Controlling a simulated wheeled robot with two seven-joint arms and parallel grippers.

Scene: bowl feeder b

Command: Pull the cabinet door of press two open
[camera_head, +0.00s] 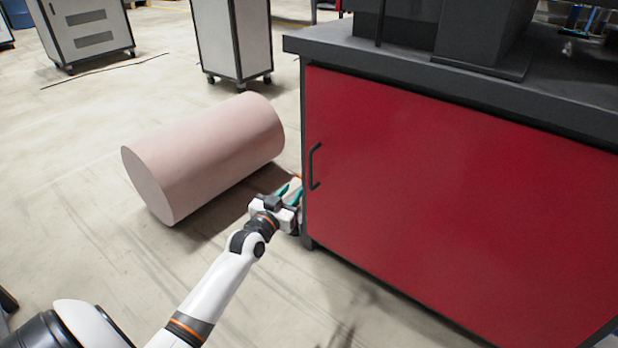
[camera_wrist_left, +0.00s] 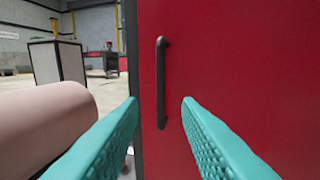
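The red cabinet door (camera_head: 450,200) is shut, flush in the dark frame of the press cabinet. Its black bar handle (camera_head: 313,166) stands upright near the door's left edge. My left gripper (camera_head: 291,189) is just left of and below the handle in the head view. In the left wrist view the handle (camera_wrist_left: 162,82) stands ahead, between the lines of the two teal fingers (camera_wrist_left: 160,105). The fingers are wide apart with nothing between them, and the handle looks to be beyond their tips. The right gripper is not in view.
A large pink cylinder (camera_head: 205,157) lies on the floor left of the cabinet, close to my left gripper. A dark worktop (camera_head: 410,72) overhangs the door. Grey wheeled cabinets (camera_head: 233,38) stand further back. The floor before the door is clear.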

